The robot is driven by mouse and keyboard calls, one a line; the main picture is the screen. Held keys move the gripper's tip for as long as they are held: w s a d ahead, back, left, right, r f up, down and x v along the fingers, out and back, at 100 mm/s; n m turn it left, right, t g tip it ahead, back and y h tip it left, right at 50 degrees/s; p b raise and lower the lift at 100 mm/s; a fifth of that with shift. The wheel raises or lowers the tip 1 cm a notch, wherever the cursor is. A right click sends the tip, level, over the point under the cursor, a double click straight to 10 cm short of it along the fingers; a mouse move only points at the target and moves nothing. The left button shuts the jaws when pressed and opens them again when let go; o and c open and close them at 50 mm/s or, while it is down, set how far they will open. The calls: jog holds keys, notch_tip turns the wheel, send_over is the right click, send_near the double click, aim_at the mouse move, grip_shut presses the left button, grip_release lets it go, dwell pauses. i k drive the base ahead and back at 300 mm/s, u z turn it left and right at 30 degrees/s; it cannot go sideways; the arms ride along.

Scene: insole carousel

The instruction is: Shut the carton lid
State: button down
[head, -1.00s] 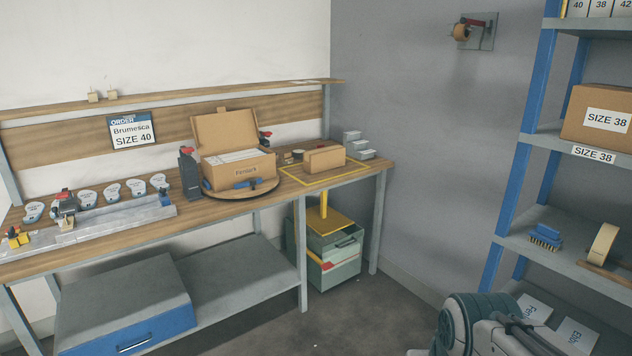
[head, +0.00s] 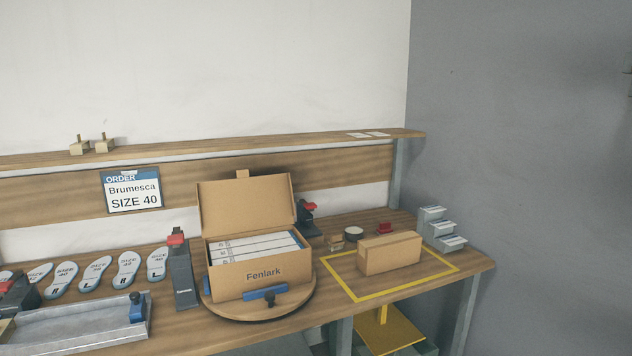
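The carton (head: 228,287) is a brown cardboard box marked "Fenlark". It stands on a round wooden turntable (head: 300,306) on the bench. Its lid (head: 246,205) is open, raised at the back and leaning slightly backward, with a small tab on its top edge. Several white packs (head: 254,247) fill the inside. A blue clamp piece (head: 262,293) with a dark knob sits at the carton's front. My gripper is not in view.
Dark clamp posts with red tops stand left (head: 182,270) and behind right (head: 308,222) of the carton. A closed small box (head: 390,253) lies inside a yellow outline on the right. Insoles (head: 126,270) and a metal fixture (head: 80,328) occupy the left. A shelf (head: 300,143) runs behind.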

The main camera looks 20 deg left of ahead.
aim_at(244, 203)
jog(key=i, duration=1.8)
jog(key=u, duration=1.7)
jog(key=i, duration=0.5)
jog(key=z, duration=0.05)
